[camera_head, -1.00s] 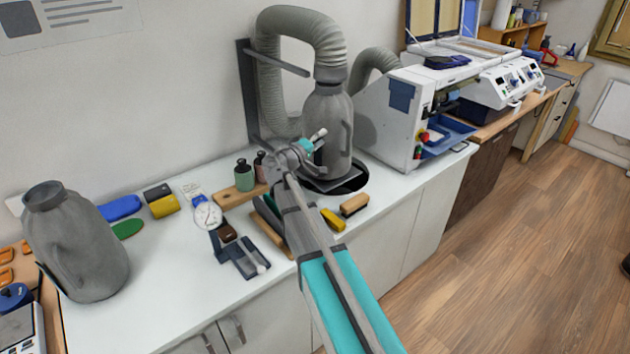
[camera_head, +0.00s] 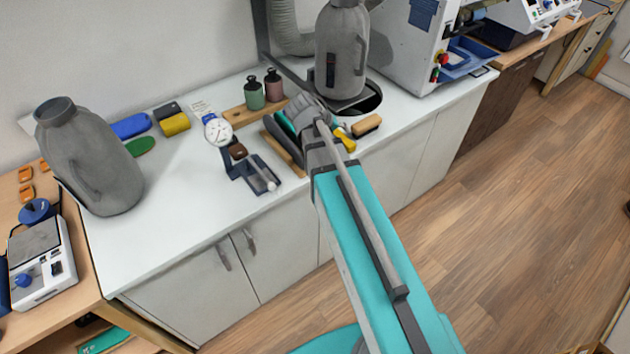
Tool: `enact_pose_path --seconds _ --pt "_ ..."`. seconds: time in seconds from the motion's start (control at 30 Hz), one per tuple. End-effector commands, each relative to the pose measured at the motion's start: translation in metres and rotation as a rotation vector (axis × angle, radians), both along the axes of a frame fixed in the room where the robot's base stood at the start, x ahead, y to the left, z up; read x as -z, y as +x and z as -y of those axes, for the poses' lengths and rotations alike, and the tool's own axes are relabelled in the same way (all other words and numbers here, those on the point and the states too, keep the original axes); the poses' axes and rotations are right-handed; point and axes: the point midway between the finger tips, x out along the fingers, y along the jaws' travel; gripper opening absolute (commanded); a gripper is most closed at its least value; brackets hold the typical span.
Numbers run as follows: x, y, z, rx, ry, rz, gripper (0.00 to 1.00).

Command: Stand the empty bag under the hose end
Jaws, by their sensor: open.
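Two grey, jug-like bags with side handles are in the head view. One bag (camera_head: 88,165) stands upright at the left end of the white counter. The other bag (camera_head: 341,45) stands on a dark round base (camera_head: 369,100) in the counter, its top at the picture's upper edge. The grey ribbed hose (camera_head: 291,28) shows only in part, and its end is out of the picture. I cannot tell how full either bag is. My arm reaches up from the bottom right, its wrist in front of the counter tools.
A dial gauge stand (camera_head: 240,160), two small bottles (camera_head: 264,90) on a wooden block and brushes (camera_head: 366,125) crowd the counter's middle. A scale (camera_head: 40,260) sits at left. A white machine (camera_head: 410,45) stands at right. Bare counter (camera_head: 170,205) lies right of the left bag.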

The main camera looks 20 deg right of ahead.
Motion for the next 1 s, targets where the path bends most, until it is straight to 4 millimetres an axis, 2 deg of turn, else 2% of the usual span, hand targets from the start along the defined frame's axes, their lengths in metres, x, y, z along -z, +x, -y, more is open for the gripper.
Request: enact_pose_path --seconds 0.03,0.2,0.4,0.5,0.7,1.0 --pt "0.008 -0.017 -0.008 0.004 0.063 -0.024 0.52" --pt "0.031 -0.057 -0.041 -0.001 0.286 -0.109 0.52" --pt "0.044 -0.098 -0.081 -0.026 0.522 -0.193 0.52" --pt "0.046 -0.111 -0.095 -0.04 0.602 -0.222 0.52" --pt "0.046 -0.121 -0.108 -0.054 0.675 -0.246 0.52" --pt "0.046 -0.121 -0.109 -0.055 0.678 -0.248 0.52"
